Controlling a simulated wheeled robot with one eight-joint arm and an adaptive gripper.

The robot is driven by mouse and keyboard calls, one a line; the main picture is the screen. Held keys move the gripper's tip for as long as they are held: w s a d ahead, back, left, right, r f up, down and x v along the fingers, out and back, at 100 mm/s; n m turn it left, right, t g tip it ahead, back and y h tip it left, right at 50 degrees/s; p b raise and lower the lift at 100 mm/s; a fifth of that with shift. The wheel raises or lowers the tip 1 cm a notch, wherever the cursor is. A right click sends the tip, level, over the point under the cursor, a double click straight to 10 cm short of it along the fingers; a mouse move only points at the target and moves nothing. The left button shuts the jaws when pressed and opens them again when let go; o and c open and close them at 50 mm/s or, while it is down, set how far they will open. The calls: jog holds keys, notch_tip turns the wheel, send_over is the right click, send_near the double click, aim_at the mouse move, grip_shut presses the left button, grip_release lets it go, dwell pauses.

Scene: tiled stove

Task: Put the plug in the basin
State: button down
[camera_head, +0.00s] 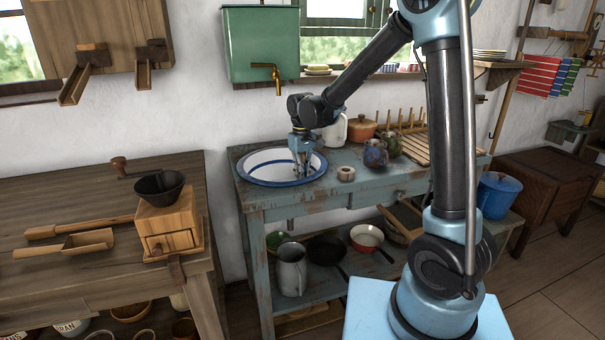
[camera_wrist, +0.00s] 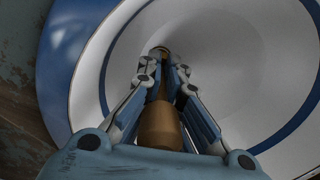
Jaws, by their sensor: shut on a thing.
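The basin (camera_head: 262,170) is a white bowl with a blue rim, set into the worn blue-green washstand. It fills much of the wrist view (camera_wrist: 235,80). My gripper (camera_head: 303,170) points down over the right part of the basin. In the wrist view its fingers (camera_wrist: 165,88) are shut on a brown, wood-like piece, which I take to be the plug (camera_wrist: 160,128). Part of the plug is hidden by the fingers. The head view does not show the plug clearly. I cannot tell whether its far end touches the basin. The basin's drain is not clearly visible.
A small round pale object (camera_head: 345,173) stands right of the basin, with dark jars (camera_head: 376,154) and a wooden rack (camera_head: 408,143) beyond. A green tank with a brass tap (camera_head: 266,72) hangs above. A coffee grinder (camera_head: 168,220) stands on the left table.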

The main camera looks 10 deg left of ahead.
jog(key=shift+f, duration=1.3)
jog(key=c, duration=1.7)
grip_release()
notch_tip(320, 180, up, 12)
